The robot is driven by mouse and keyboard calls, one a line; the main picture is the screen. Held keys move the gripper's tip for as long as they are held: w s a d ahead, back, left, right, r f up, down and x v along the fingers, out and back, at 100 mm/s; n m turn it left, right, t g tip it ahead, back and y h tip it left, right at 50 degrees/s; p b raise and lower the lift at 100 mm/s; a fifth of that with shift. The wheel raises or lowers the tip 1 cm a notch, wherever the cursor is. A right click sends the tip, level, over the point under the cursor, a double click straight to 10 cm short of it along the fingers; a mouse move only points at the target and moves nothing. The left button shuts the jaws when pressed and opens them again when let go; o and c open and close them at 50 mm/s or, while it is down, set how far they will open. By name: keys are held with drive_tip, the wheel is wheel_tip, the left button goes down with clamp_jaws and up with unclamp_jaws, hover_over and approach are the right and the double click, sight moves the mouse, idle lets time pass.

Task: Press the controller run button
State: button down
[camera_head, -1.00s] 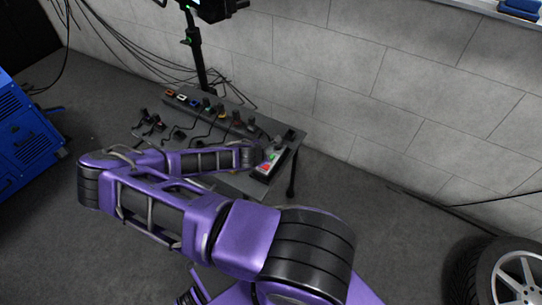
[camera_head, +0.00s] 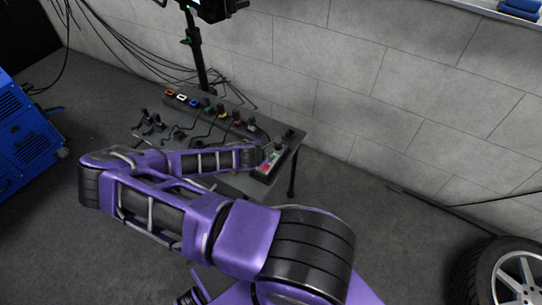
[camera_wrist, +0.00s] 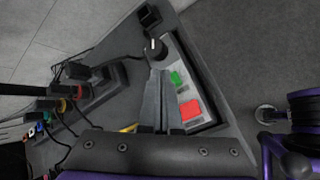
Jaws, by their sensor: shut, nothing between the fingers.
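The controller (camera_wrist: 204,104) is a pale panel in a dark case at the edge of the grey table, with a black knob, a green button (camera_wrist: 176,78) and a red button (camera_wrist: 190,110). It also shows in the head view (camera_head: 259,178), beside the end of my arm. My gripper (camera_wrist: 159,72) is shut and empty. In the wrist view its fingertips lie just left of the green button and below the knob (camera_wrist: 155,49). I cannot tell whether they touch the panel. No label on the green button is readable.
The table (camera_head: 232,182) carries several cabled plugs and coloured connectors (camera_head: 182,97), left of the controller. A black stand (camera_head: 198,60) with a screen rises behind it, near the block wall. A blue machine (camera_head: 25,130) stands at left and a wheel (camera_head: 510,275) at lower right.

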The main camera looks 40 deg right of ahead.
drive_tip(key=shift+f, duration=0.35)
drive_tip(key=shift+f, duration=0.5)
idle(0.6)
drive_tip(key=shift+r+p, duration=0.7)
drive_tip(key=shift+r, duration=0.25)
wheel_tip(320, 180, up, 5)
drive_tip(key=p, duration=0.4)
idle(0.8)
